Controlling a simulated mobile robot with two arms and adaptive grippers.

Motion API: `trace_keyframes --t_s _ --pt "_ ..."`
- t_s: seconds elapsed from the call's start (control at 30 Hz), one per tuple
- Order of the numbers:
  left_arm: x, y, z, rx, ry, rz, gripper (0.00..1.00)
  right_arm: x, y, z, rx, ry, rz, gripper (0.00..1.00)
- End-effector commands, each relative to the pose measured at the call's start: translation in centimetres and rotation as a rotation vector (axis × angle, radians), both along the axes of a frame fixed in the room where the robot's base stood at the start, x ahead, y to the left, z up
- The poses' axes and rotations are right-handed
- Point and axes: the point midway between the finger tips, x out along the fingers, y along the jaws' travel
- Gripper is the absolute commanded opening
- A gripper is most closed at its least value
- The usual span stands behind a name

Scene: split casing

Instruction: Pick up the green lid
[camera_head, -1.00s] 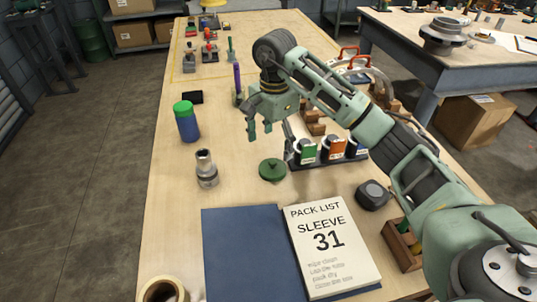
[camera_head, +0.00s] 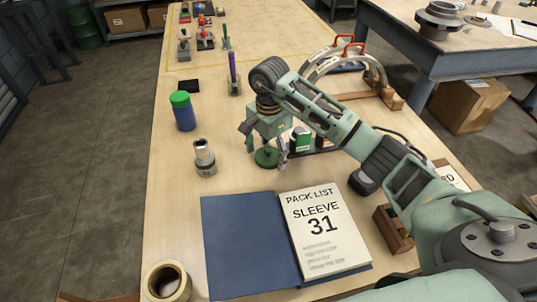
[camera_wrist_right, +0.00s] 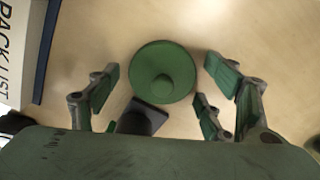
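The green lid (camera_head: 265,157), a round disc with a knob, lies on the table, partly hidden by my right gripper in the head view. In the right wrist view the lid (camera_wrist_right: 163,62) shows whole, knob up, between the fingers. My right gripper (camera_head: 267,150) is over the lid, pointing down, its fingers spread to either side. In the right wrist view the gripper (camera_wrist_right: 163,82) is open, with clear gaps between its fingers and the lid's rim. My left gripper is not in view.
A blue folder (camera_head: 240,240) with a pack list (camera_head: 322,230) lies in front. Bare table lies around the lid.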

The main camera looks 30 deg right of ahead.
Motion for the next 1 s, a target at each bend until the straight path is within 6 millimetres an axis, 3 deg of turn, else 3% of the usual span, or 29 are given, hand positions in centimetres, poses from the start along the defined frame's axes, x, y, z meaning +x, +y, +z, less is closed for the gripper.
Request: trace_keyframes --t_s 0.3,0.73,0.97,1.0 --pt "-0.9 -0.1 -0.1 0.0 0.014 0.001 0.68 0.0 0.0 0.0 0.0 0.0 0.0 0.44" --pt "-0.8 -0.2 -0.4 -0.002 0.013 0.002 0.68 0.1 0.0 0.7 0.0 -0.002 0.001 0.43" --pt "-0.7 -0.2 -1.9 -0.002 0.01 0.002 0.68 0.2 -0.1 4.0 -0.002 -0.007 0.001 0.43" --pt "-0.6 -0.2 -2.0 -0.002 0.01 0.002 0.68 -0.6 -0.2 4.3 -0.002 -0.004 0.001 0.43"
